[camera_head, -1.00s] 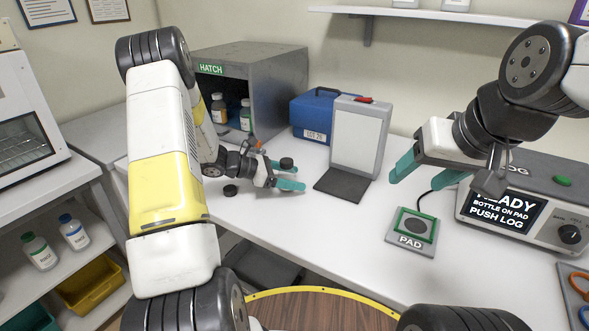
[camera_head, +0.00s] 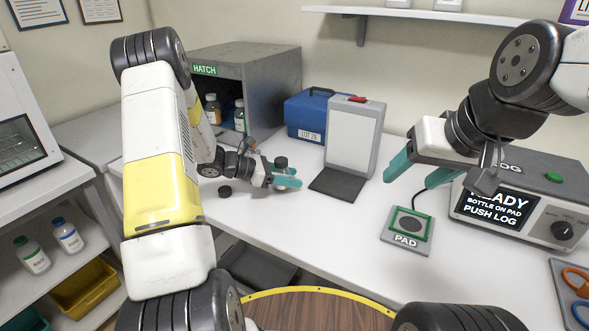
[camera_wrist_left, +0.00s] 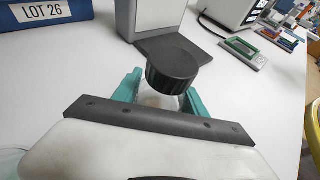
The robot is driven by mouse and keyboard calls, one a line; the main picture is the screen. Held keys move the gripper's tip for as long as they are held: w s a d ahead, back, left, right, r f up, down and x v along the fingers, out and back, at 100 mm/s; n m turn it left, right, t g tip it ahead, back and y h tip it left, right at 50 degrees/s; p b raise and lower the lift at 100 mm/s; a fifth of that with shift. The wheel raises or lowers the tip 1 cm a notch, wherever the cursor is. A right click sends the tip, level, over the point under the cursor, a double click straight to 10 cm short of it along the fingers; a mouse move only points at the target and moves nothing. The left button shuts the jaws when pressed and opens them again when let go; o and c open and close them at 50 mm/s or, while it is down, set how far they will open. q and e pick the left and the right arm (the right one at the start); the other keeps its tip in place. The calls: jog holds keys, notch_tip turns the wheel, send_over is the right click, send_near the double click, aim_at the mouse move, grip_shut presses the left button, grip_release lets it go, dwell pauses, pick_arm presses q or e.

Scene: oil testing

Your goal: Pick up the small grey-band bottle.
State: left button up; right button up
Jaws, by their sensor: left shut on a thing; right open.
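A small clear bottle with a black cap (camera_head: 281,163) stands on the table, left of the stand with the white panel. In the left wrist view its black cap (camera_wrist_left: 172,66) hides most of its clear body (camera_wrist_left: 155,98); I cannot make out a grey band. My left gripper (camera_head: 286,180) is shut on this bottle, and its teal fingers (camera_wrist_left: 160,98) press its two sides. The bottle looks upright, at table level. My right gripper (camera_head: 405,172) is open and empty, above the table left of the logging device.
A second black cap (camera_head: 225,191) shows beside my left wrist. The hatch cabinet (camera_head: 262,85) holds two bottles. A blue box (camera_head: 305,115), panel stand (camera_head: 352,140), pad (camera_head: 407,230) and READY device (camera_head: 510,205) stand on the table. The front middle is clear.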

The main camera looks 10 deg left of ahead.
pick_arm(q)
jog(key=shift+r, duration=0.45)
notch_tip(320, 180, up, 2)
jog(key=shift+r, duration=0.25)
jog(key=s+a, duration=0.2)
jog(key=s, duration=0.2)
jog(key=s+a+r, duration=0.1)
jog(key=s+a, duration=0.1)
jog(key=s, duration=0.3)
jog(key=s+a, duration=0.2)
jog(key=s, duration=0.3)
jog(key=shift+a+r, duration=0.15)
jog(key=shift+r, duration=0.1)
notch_tip(320, 180, up, 12)
jog(key=shift+s, duration=0.3)
jog(key=shift+f, duration=0.1)
jog(key=m+t+y, duration=0.1)
jog(key=m+t, duration=0.2)
jog(key=m, duration=0.1)
jog(key=shift+a+m, duration=0.1)
jog(key=shift+m, duration=0.2)
